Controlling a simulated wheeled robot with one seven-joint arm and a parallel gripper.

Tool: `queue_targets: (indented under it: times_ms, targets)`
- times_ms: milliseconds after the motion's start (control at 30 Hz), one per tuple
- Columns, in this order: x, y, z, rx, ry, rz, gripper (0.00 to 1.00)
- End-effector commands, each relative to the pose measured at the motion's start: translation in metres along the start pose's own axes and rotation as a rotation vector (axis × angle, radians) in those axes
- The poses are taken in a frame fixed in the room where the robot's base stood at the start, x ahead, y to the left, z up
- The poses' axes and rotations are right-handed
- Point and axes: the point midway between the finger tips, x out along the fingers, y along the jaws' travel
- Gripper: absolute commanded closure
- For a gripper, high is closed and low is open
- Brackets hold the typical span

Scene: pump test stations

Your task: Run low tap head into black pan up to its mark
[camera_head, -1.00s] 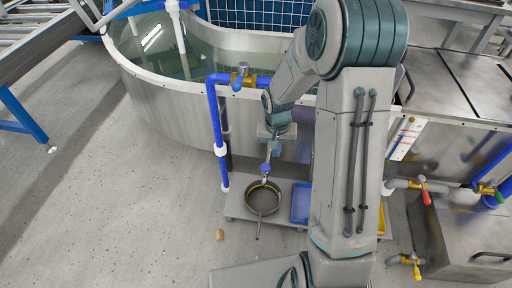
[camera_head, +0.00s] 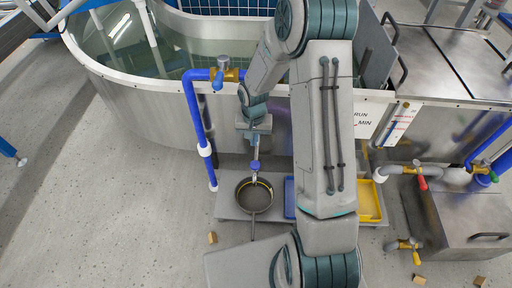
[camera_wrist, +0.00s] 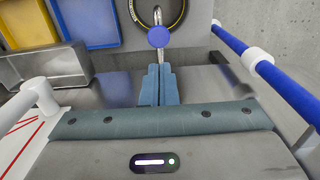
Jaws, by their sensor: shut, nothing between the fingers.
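The low tap head is a blue round knob (camera_head: 255,165) on a thin metal spout, low in front of the tank wall. It also shows in the wrist view (camera_wrist: 159,37), just beyond my fingertips. The black pan (camera_head: 241,204) sits on a low grey platform under the spout, its handle toward the camera. A yellow ring runs around its inside; in the wrist view only part of the pan (camera_wrist: 180,20) shows at the top edge. I cannot tell the water level in it. My gripper (camera_wrist: 158,68) is shut and empty, its tips close to the knob; contact is unclear.
A blue tray (camera_head: 289,197) and a yellow tray (camera_head: 369,203) stand right of the pan, partly behind my arm. A blue pipe (camera_head: 194,115) with a brass valve (camera_head: 230,75) rises at the left. The tank (camera_head: 140,105) is behind. Small blocks (camera_head: 212,237) lie on the floor.

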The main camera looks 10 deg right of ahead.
Motion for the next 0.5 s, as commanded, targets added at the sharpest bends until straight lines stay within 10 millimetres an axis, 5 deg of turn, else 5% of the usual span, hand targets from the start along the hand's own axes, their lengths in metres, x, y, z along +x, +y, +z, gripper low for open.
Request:
queue_targets:
  times_ms: [500]
  targets:
    - [0.108, 0.002, 0.0, 0.004, -0.003, 0.001, 1.0]
